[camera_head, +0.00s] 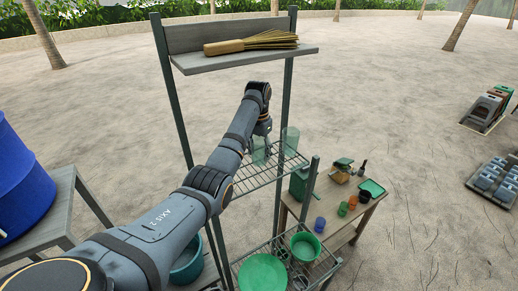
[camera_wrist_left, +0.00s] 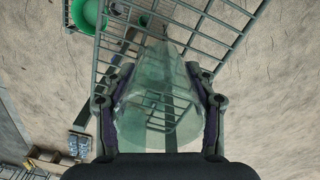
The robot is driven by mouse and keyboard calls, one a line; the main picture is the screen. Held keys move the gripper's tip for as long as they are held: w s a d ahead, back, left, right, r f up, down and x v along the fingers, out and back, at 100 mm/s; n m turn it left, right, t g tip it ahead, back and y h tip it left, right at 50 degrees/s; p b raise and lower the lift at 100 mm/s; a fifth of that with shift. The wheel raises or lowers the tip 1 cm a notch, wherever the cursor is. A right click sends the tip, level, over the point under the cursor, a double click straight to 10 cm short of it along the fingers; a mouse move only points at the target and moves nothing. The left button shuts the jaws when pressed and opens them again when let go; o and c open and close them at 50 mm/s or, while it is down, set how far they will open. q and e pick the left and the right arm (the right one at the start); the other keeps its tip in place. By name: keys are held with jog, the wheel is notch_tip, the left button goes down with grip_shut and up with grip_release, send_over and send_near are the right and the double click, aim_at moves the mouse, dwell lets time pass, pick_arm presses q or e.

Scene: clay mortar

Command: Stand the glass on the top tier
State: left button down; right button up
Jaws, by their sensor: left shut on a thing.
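The glass is clear, pale green and see-through. In the left wrist view the glass (camera_wrist_left: 160,98) lies between the two fingers of my left gripper (camera_wrist_left: 160,108), which is shut on it. In the head view the left gripper (camera_head: 262,127) points down over the middle wire tier (camera_head: 270,178), and pale green glass (camera_head: 290,141) shows beside its fingers. I cannot tell whether the glass touches the wire tier, or whether all the green there is one glass. The top tier (camera_head: 225,64) is a grey wooden board above the gripper. My right gripper is in neither view.
A straw whisk (camera_head: 255,42) lies along the top tier, leaving a strip at the front. Rack posts (camera_head: 171,85) flank the arm. Green bowls (camera_head: 262,272) stand on the lower wire tier. A wooden table (camera_head: 340,226) with cups is at right, a blue barrel (camera_head: 18,185) at left.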

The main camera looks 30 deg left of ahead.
pick_arm(q)
jog(key=shift+f, duration=0.5)
jog(key=shift+c, duration=1.8)
grip_release()
jog(key=shift+f, duration=0.1)
